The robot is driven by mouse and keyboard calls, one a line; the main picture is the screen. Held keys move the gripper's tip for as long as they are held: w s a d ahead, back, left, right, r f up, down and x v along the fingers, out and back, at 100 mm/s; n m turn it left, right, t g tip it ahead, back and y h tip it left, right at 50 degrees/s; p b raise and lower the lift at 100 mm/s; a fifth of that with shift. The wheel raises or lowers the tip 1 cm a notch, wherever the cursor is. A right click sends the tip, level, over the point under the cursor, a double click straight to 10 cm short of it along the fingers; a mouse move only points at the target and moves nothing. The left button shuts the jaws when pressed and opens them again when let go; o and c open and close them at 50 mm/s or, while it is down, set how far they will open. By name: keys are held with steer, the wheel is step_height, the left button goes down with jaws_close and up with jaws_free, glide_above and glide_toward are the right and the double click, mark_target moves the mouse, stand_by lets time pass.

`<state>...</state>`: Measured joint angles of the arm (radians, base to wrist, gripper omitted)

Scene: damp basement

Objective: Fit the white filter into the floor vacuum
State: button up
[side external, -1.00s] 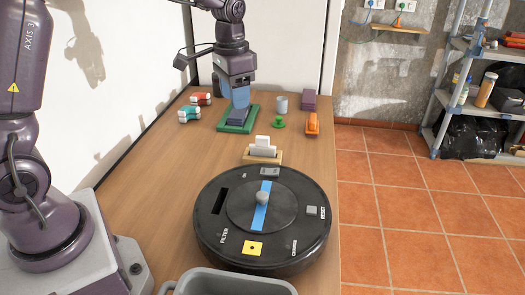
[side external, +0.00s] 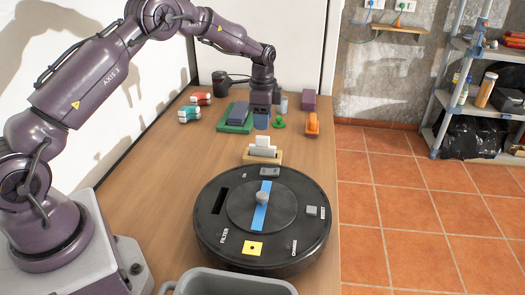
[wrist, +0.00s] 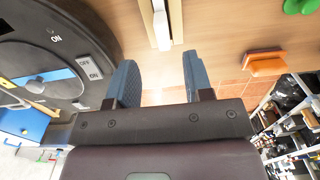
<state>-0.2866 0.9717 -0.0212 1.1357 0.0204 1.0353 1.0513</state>
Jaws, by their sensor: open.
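The white filter (side external: 263,148) stands upright in a tan wooden holder (side external: 262,159) just behind the floor vacuum. It also shows at the top of the wrist view (wrist: 161,24). The round black floor vacuum (side external: 292,240) lies in front, with a blue strip and grey knob on top. A dark slot (side external: 219,200) is on its left side, near the word FILTER. My gripper (side external: 262,127) is open and empty behind the filter, apart from it. Its two blue fingers (wrist: 160,78) are spread in the wrist view, with the filter beyond them.
A dark blue block (side external: 238,111) lies on a green tray (side external: 222,127). A green knob-like piece (side external: 279,123), an orange piece (side external: 312,124), a grey cylinder (side external: 284,104) and a purple block (side external: 309,102) stand at the right. A grey bin (side external: 230,283) is in front.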

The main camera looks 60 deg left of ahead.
mark_target(262, 137)
steer(key=shift+a+f, duration=0.2)
steer(key=shift+f, duration=3.35)
jaws_close()
